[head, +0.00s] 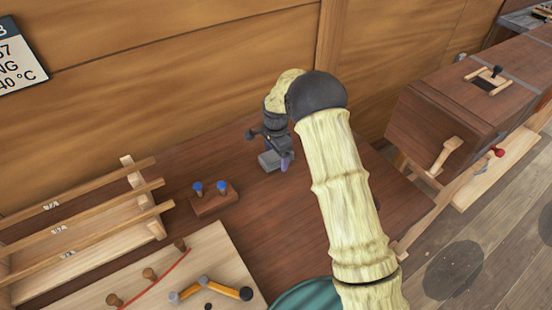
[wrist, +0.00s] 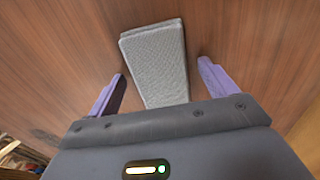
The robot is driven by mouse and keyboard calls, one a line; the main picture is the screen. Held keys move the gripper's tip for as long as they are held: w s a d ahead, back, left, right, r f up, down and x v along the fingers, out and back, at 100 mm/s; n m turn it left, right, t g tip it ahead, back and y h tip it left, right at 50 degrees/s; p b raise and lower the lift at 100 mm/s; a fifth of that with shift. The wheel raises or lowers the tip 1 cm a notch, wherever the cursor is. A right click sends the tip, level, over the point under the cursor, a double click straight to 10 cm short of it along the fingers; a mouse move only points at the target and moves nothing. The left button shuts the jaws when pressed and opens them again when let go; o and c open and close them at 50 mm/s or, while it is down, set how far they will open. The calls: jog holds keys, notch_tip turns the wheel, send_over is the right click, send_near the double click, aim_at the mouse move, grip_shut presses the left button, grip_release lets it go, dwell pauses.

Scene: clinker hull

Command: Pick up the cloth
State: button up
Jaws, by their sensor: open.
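The cloth (wrist: 156,62) is a grey, folded, woven pad lying flat on the brown wooden bench. In the wrist view it lies ahead of and between the two purple fingers, its near end reaching between them. The head view shows the cloth (head: 269,160) as a small grey patch beside the fingers. My gripper (wrist: 160,88) is open, with a finger on each side of the cloth and a gap on both sides. In the head view my gripper (head: 286,162) points down at the bench, partly hidden by my wrist.
A small block with two blue-topped pegs (head: 213,203) stands left of the gripper. A slatted wooden rack (head: 85,220) and a pale board with pegs (head: 170,275) lie further left. A teal round object (head: 303,296) is at the front. A brown wooden chest (head: 450,110) stands right.

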aim_at(276, 155)
jog(key=c, duration=1.1)
notch_tip(276, 155, up, 10)
jog(key=shift+b, duration=0.65)
jog(key=o, duration=0.3)
jog(key=shift+c, duration=1)
jog(key=shift+w+r, duration=0.1)
